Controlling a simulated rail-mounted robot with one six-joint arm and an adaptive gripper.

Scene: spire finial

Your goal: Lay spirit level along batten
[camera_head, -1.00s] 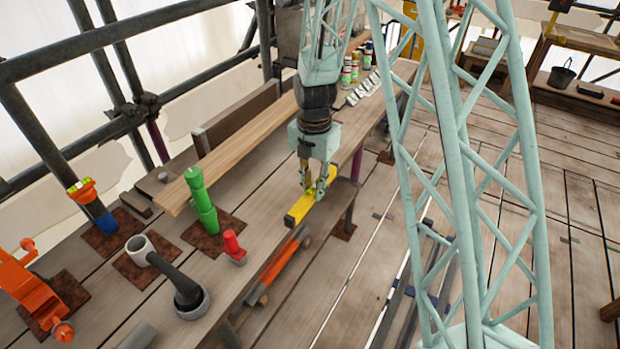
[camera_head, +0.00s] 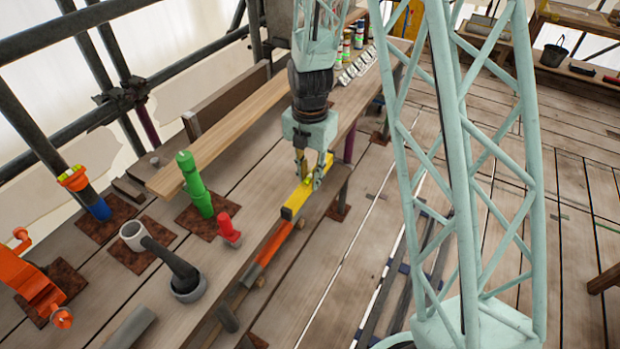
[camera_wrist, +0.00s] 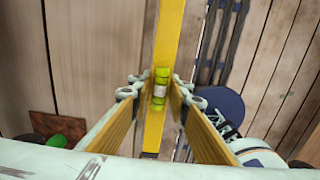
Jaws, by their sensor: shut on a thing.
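The spirit level (camera_head: 295,202) is a long yellow bar near the right edge of the workbench in the head view. My gripper (camera_head: 312,181) is shut on it around its middle. In the wrist view the level (camera_wrist: 167,35) runs up and down between my fingertips (camera_wrist: 160,88), with a bright green vial at the grip. The batten appears to be the long pale timber (camera_head: 225,133) lying lengthwise on the left of the bench, apart from the level. Whether the level touches the bench is unclear.
A green bottle-like post (camera_head: 195,185) stands near the batten's front end. A red piece (camera_head: 229,230), a dark-handled grey tool (camera_head: 170,262) and an orange clamp-like tool (camera_head: 38,285) are nearer. Scaffold poles line the left. Several cans (camera_head: 347,45) stand at the back.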

